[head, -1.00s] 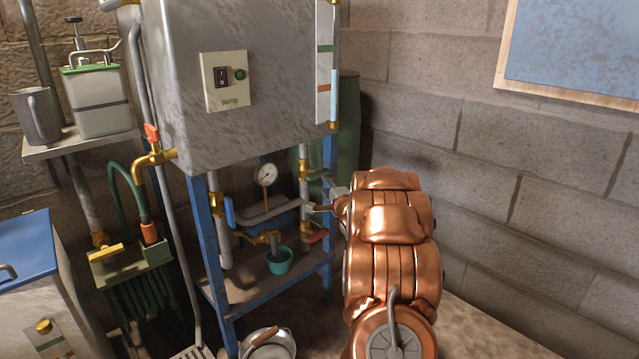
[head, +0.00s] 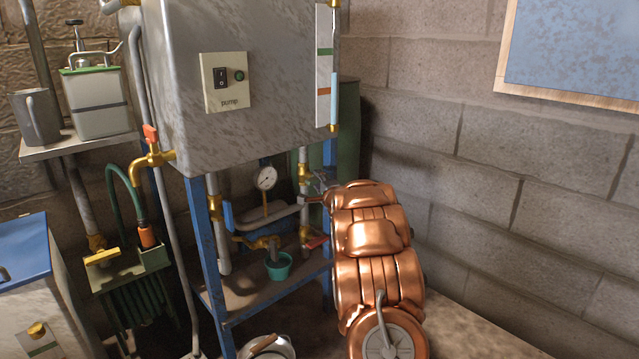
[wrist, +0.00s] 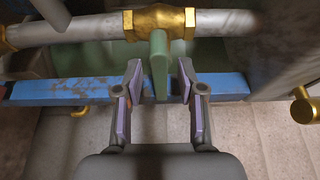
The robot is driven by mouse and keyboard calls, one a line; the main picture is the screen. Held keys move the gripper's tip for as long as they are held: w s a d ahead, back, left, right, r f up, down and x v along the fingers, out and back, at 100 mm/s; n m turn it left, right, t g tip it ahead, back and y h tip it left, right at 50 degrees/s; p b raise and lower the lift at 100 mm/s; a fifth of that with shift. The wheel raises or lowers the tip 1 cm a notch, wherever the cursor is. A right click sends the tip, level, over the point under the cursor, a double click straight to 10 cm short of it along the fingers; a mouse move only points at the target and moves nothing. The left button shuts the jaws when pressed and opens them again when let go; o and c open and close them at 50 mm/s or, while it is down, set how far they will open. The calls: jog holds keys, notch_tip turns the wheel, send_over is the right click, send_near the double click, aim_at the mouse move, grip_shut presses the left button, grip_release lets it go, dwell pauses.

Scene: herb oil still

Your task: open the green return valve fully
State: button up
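The green return valve shows in the wrist view as a flat green lever (wrist: 159,62) on a brass valve body (wrist: 158,20). The body sits in a grey pipe (wrist: 70,32). The lever sticks out crosswise to the pipe as seen here. My gripper (wrist: 160,78) is open, one finger on each side of the lever's free end, with a visible gap on both sides. In the head view my gripper (head: 320,187) is at the right-hand upright pipe under the tank, and the green lever cannot be made out there.
A blue frame bar (wrist: 70,90) crosses just behind the fingers. A brass fitting (wrist: 305,108) is at the right. In the head view, a red-handled valve (head: 316,242) is below my gripper, a gauge (head: 266,178) to its left, and the grey tank (head: 270,110) above.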

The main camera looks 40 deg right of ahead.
jog(key=shift+c, duration=0.3)
grip_shut()
jog(key=shift+n+p, duration=0.3)
jog(key=shift+p, duration=0.6)
jog(key=shift+r+p, duration=0.1)
jog(key=shift+p, duration=0.4)
jog(key=shift+n+t+p, duration=0.5)
jog(key=shift+n+p, duration=0.2)
jog(key=shift+p, duration=0.45)
jog(key=shift+d+f+n+t+y+p, duration=0.1)
jog(key=shift+n+t+y+p, duration=0.9)
jog(key=shift+n, duration=2.45)
jog(key=shift+d+f+n+t+y+p, duration=0.15)
jog(key=shift+n+t+y+p, duration=0.85)
jog(key=shift+n, duration=2.5)
jog(key=shift+f+n+t+y+p, duration=0.1)
jog(key=shift+n+t+y+p, duration=0.4)
jog(key=shift+n+y+p, duration=1.95)
jog(key=n+h+b, duration=0.1)
jog(key=n+b, duration=0.1)
jog(key=shift+n+h, duration=0.25)
jog(key=shift+n, duration=0.05)
